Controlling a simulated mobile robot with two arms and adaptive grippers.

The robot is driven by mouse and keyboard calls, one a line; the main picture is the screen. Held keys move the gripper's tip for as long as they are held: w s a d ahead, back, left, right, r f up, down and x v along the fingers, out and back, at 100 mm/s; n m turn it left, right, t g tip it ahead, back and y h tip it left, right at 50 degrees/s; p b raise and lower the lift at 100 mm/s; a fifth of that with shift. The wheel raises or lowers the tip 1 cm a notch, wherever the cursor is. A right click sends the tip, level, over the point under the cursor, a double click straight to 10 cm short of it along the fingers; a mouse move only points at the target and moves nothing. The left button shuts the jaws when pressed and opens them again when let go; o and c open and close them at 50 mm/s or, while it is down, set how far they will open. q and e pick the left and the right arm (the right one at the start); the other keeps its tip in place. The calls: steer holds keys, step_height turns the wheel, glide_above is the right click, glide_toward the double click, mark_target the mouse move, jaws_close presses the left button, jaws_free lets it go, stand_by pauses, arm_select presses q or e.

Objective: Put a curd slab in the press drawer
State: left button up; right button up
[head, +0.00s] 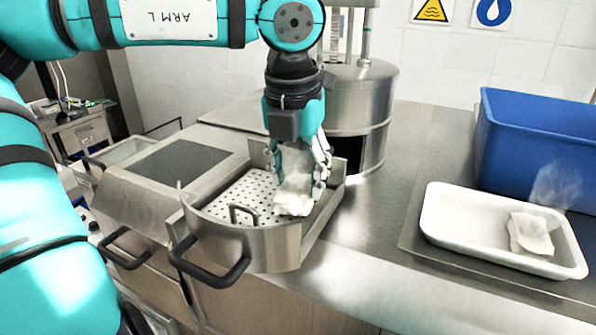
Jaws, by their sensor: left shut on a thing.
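My left gripper (298,178) points down over the press drawer and is shut on a pale curd slab (294,197). The slab hangs between the fingers, inside the drawer's right part, and its upper portion is partly hidden by them. I cannot tell whether it touches the drawer floor. The press drawer (245,243) is a steel tray with a perforated floor and a black front handle, pulled out from the round steel press (362,110). Another curd slab (531,234) lies in a white tray (463,238) at the right, with steam above it. My right gripper is out of view.
A blue bin (533,145) stands behind the white tray at the right. A steel unit with a dark top panel (180,163) and handle adjoins the drawer on the left. The steel counter (380,235) between drawer and white tray is clear.

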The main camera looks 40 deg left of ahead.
arm_select(q)
steer(key=o, duration=1.3)
steer(key=shift+c, duration=0.2)
steer(key=shift+r, duration=0.1)
steer(key=shift+r+p, duration=1.75)
steer(key=shift+r, duration=0.85)
step_height(320, 180, up, 3)
steer(key=shift+f+p, duration=0.2)
steer(key=shift+p, duration=0.25)
